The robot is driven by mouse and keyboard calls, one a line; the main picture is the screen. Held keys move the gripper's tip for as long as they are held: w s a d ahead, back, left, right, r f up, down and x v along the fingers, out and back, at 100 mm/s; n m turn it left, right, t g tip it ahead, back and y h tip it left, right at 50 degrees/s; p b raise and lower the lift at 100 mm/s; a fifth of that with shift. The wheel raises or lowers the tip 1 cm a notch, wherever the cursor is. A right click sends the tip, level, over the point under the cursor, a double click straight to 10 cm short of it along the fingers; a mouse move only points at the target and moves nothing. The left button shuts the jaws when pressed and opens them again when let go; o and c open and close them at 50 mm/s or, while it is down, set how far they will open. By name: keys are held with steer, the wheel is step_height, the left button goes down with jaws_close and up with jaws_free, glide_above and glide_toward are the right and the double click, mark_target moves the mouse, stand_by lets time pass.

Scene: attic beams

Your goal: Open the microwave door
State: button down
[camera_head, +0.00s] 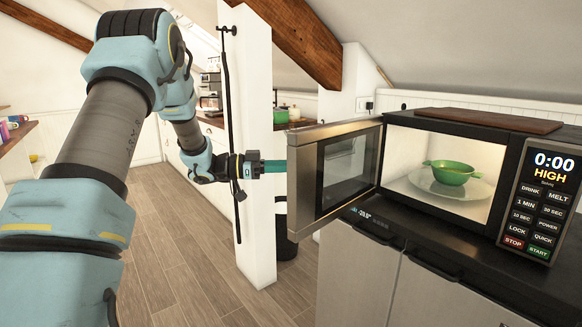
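The microwave (512,150) stands on the dark counter at the right. Its door (335,172) has a metal frame and a dark window, is hinged on the left of the cavity and stands swung wide open. The lit inside shows a green bowl (452,172) on a glass turntable plate (428,186). My gripper (284,166) is at the free left edge of the door, its teal end meeting or just behind that edge. Its fingertips are not clear, so I cannot tell whether it is open or shut, or whether it touches the door.
A wooden board (488,120) lies on top of the microwave. A white post (252,240) with a dark rod stands close behind my gripper. A dark bin (284,246) is behind the door. The wood floor (170,260) at the left is clear.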

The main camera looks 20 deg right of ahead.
stand_by(0.3)
steer(key=c, duration=0.8)
jaws_free()
steer(key=shift+o, duration=0.2)
steer(key=b+v, duration=0.2)
steer(key=v, duration=0.8)
steer(key=shift+w+a, duration=0.25)
steer(key=shift+a, duration=0.1)
